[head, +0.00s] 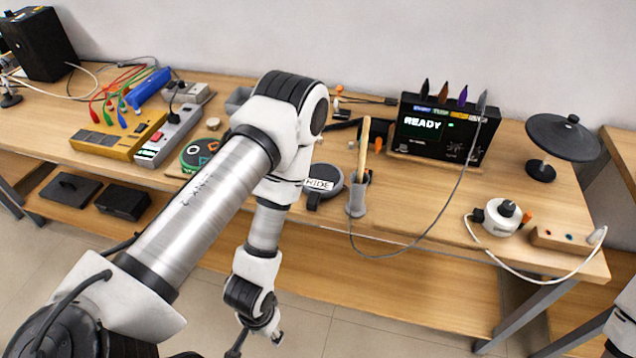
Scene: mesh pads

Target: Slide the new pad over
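I cannot pick out a pad with certainty. A round dark disc (325,180) with a white label, perhaps reading "HIDE", lies on the wooden bench near its front edge, partly behind my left arm. A green-rimmed round dark piece (198,156) with coloured marks lies left of that arm, which hides part of it. My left gripper (238,346) hangs low in front of the bench at the bottom edge of the view, cut off, so its opening does not show. Of my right arm only a piece shows at the right edge; its gripper is out of view.
A black box (444,131) reading "READY" stands at the back. A grey holder (357,195) with wooden sticks stands before it. A cable loops over the bench front. At right are a dark disc stand (562,138) and a white round device (501,219). Yellow equipment (118,138) lies left.

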